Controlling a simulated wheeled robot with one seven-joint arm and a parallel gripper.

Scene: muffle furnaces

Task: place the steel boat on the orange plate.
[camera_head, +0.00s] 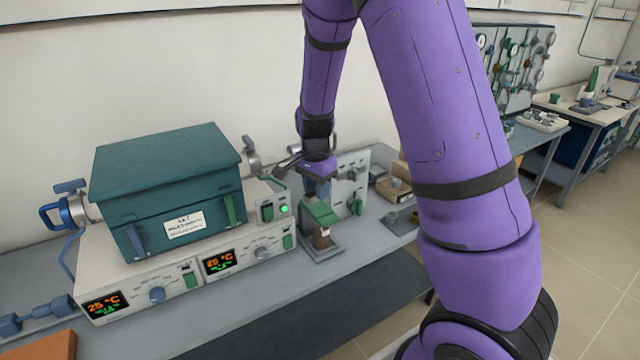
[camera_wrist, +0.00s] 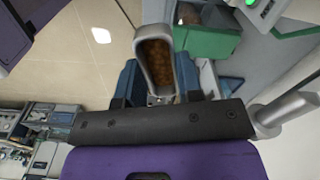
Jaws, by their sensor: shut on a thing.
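The steel boat (camera_wrist: 142,42) is a narrow grey trough filled with brown grains. In the wrist view it lies between the two blue fingers of my gripper (camera_wrist: 158,82), which is shut on it. In the head view my gripper (camera_head: 318,188) is right of the furnace, above a small green-topped stand; I cannot make out the boat there. A flat orange surface, which looks like the orange plate (camera_head: 40,346), shows at the bottom left corner of the head view, cut off by the frame and well away from my gripper.
A teal furnace (camera_head: 165,185) with two lit displays stands left of my gripper. The green-topped stand (camera_head: 322,214) is close below it, and a grey panel (camera_head: 352,170) with knobs is behind. A dark mat (camera_head: 320,310) lies clear along the bench front.

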